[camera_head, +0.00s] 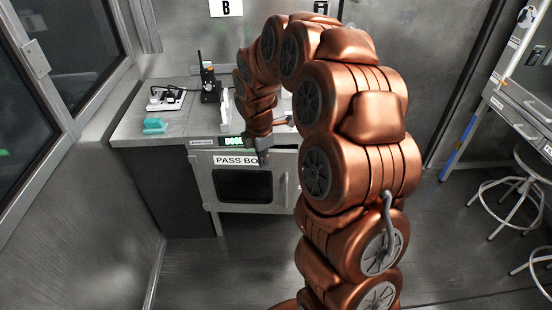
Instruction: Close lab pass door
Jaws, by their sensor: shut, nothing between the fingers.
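The pass box door (203,188) is on the front of the cabinet below the counter, left of centre, under a label reading "PASS BO" with the rest hidden. It has a dark window (243,186) in a light metal frame. I cannot tell whether the door lies flush or stands slightly ajar. My gripper (260,157) is shut and empty. It points down in front of the upper edge of the door and covers part of the label. I cannot tell whether it touches the door.
The counter (135,128) holds a teal object (154,126), a white device (167,97) and a black instrument (210,88). A green lit display (232,142) sits above the door. Stools (510,195) and a bench stand at the right. The floor between is clear.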

